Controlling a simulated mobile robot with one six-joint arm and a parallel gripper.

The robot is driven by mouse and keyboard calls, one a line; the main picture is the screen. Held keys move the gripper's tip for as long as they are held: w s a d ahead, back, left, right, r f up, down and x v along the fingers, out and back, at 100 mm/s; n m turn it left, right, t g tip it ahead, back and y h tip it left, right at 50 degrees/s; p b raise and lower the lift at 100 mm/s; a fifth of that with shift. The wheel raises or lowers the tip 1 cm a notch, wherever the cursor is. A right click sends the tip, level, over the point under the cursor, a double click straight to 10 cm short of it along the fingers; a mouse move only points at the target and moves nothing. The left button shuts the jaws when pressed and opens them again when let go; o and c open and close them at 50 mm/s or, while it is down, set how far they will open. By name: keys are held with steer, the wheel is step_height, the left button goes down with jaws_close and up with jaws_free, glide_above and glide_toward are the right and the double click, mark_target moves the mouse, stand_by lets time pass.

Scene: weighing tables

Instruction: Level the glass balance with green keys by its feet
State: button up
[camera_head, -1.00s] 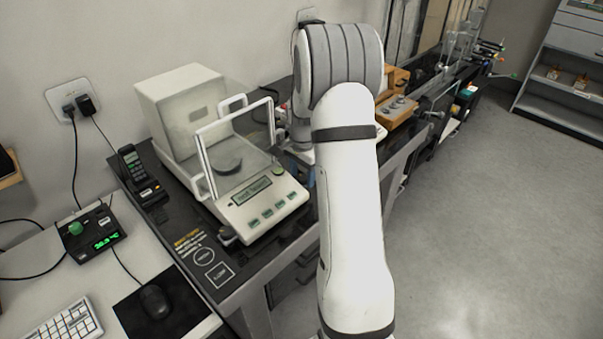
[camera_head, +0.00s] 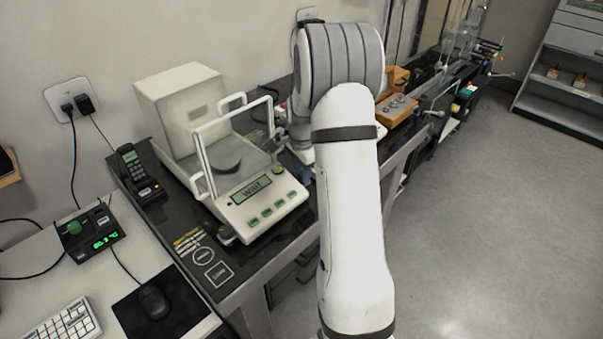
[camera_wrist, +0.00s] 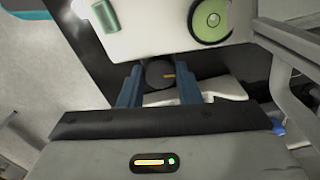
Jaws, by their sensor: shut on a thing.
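The glass balance with green keys (camera_head: 262,212) stands on the dark bench, its display (camera_head: 251,188) reading what looks like "WAIT". Its glass draft shield (camera_head: 240,150) stands up behind the display. The bubble level (camera_wrist: 209,20) shows in the wrist view as a green disc on the balance's corner. A dark round foot (camera_wrist: 160,73) with an orange mark sits at the balance's edge. My gripper (camera_wrist: 157,80) is shut on this foot, a blue finger on each side. Another foot (camera_head: 226,233) shows at the front left corner.
A cordless phone (camera_head: 138,172) stands to the left, and a small black unit with a green readout (camera_head: 92,236) lies further left. A wooden weight box (camera_head: 397,109) is beyond my arm.

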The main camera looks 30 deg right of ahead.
steer(key=shift+m, duration=0.3)
steer(key=o, duration=1)
step_height(320, 180, up, 8)
steer(key=shift+f, duration=0.1)
steer(key=shift+c, duration=0.5)
